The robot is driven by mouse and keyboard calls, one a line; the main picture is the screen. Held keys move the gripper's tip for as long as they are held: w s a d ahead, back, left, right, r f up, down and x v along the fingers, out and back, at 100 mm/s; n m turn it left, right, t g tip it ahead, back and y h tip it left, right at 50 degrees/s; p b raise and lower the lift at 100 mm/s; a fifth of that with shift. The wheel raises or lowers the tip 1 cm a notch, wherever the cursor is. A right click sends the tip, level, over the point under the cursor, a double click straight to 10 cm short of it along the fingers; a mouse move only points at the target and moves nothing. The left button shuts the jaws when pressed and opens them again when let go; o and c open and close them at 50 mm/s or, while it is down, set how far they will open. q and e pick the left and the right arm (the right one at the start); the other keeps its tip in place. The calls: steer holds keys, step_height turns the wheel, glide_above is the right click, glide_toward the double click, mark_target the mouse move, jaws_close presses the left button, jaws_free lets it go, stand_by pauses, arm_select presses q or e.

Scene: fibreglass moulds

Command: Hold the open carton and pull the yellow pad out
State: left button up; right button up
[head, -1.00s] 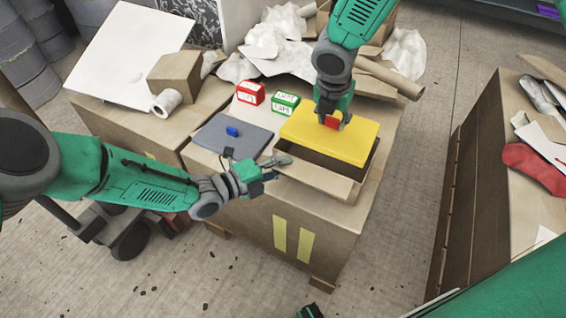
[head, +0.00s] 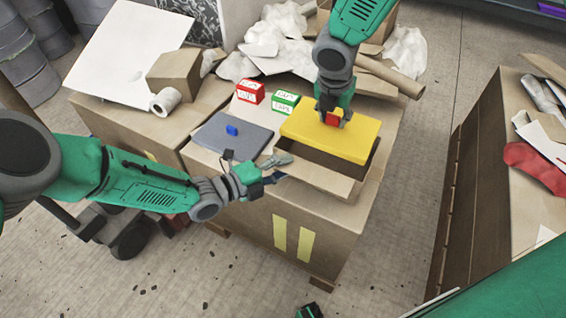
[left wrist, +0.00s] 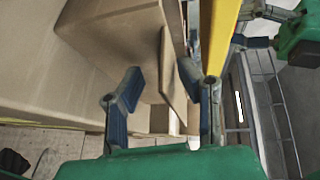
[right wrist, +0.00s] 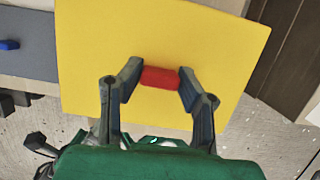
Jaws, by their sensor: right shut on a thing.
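The yellow pad (head: 355,137) lies level over the open carton (head: 320,181), covering the back of its opening; a dark gap shows at the front. My right gripper (head: 331,117) is shut on the red handle (right wrist: 160,78) on top of the pad. In the right wrist view the yellow pad (right wrist: 215,50) fills most of the picture. My left gripper (head: 278,168) is at the carton's front left corner, its fingers apart. In the left wrist view a cardboard edge of the carton (left wrist: 172,75) stands between the open fingers (left wrist: 160,85). Contact there cannot be told.
A grey plate with a blue knob (head: 231,130) lies left of the carton. A red box (head: 251,92) and a green box (head: 285,102) stand behind it. White scraps (head: 275,50) and a cardboard tube (head: 390,77) lie at the back. A side crate (head: 480,170) stands right.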

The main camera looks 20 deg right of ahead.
arm_select(q)
steer(key=shift+r, duration=0.3)
steer(key=s+a, duration=0.5)
steer(key=a, duration=0.1)
steer(key=shift+s+a, duration=0.3)
steer(key=shift+a, duration=0.1)
stand_by(0.7)
